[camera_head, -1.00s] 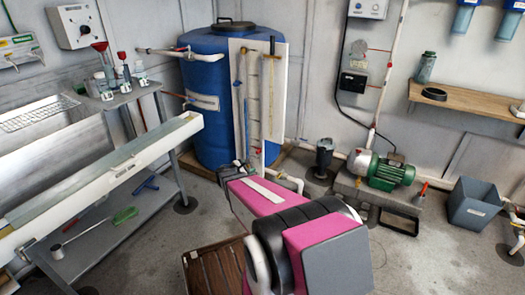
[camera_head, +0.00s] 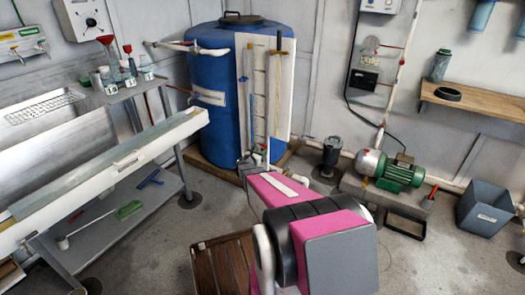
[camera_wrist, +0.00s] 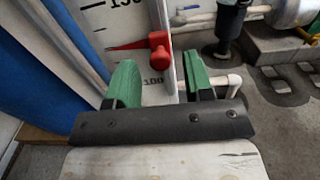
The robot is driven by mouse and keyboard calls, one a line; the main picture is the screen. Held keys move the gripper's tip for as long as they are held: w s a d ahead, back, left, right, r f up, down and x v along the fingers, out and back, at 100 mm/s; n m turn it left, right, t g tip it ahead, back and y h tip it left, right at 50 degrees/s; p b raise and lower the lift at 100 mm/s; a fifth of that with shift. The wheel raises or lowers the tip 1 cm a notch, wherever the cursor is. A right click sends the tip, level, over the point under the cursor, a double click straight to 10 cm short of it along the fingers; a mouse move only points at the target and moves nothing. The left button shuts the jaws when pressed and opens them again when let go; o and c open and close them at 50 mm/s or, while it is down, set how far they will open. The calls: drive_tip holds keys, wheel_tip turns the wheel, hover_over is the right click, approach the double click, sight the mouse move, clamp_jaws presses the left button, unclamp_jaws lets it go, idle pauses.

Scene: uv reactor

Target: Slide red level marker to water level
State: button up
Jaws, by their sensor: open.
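The red level marker (camera_wrist: 158,50) has a round knob and a thin pointer to the left. It sits on the white scale board (camera_wrist: 139,12), just above the printed 100. My gripper (camera_wrist: 160,80) is open, with its green fingers below the marker in the wrist view, one to each side of it. I cannot tell whether they touch the board. In the head view the scale board (camera_head: 284,70) stands in front of the blue tank (camera_head: 212,125), with a clear tube (camera_head: 250,100) that looks blue inside.
A grey bench with a long white trough (camera_head: 110,165) stands on the left. A green pump (camera_head: 402,172) sits on a block to the right, with pipes near the floor. A wooden slatted crate (camera_head: 222,268) is low in front.

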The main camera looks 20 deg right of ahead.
sight(267, 96)
drive_tip(key=shift+x, duration=1.4)
clamp_jaws()
wheel_tip(267, 96, up, 31)
drive_tip(key=shift+r, duration=0.1)
unclamp_jaws()
